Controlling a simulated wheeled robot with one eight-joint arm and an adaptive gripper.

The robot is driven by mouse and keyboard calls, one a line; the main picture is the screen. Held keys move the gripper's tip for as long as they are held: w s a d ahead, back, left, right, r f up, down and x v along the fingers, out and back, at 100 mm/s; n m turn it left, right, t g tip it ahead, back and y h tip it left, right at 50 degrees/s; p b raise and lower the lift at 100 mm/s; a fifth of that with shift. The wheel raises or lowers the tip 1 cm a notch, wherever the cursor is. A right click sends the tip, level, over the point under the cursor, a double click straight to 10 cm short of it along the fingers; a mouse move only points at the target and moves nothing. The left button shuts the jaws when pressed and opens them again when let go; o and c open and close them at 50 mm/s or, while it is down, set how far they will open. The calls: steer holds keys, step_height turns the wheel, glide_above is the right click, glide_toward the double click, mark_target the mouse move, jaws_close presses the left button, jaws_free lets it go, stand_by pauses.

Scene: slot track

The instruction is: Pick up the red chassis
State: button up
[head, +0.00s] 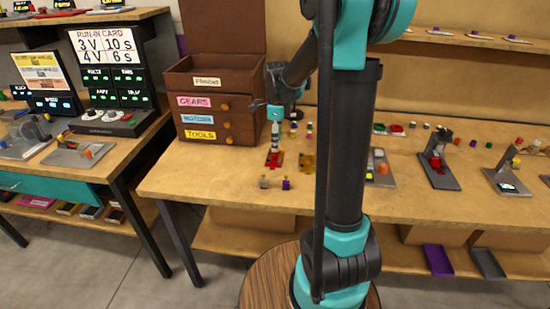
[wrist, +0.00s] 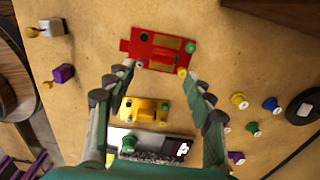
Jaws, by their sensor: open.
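The red chassis (head: 275,164) lies on the wooden table, near its front edge in the head view. In the wrist view the red chassis (wrist: 158,40) is a flat red plate with a dark round part, a green knob and a yellowish panel. My gripper (head: 275,146) points down just above it in the head view. In the wrist view my gripper (wrist: 158,72) has its two fingers spread wide, with the chassis's lower edge between or just past the tips. Nothing is held. Exact height above the chassis is hard to tell.
A yellow chassis (wrist: 140,110) lies close by, below the red one in the wrist view. Small pegs, grey (wrist: 52,28) and purple (wrist: 64,73), stand to the left; several coloured ones stand to the right. A brown drawer cabinet (head: 216,105) stands behind left.

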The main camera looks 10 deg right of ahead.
mark_target(275, 158)
steer(key=f, duration=0.4)
steer(key=shift+w+a+f, duration=0.1)
steer(key=shift+w+a, duration=0.2)
steer(key=shift+f, duration=0.5)
jaws_close()
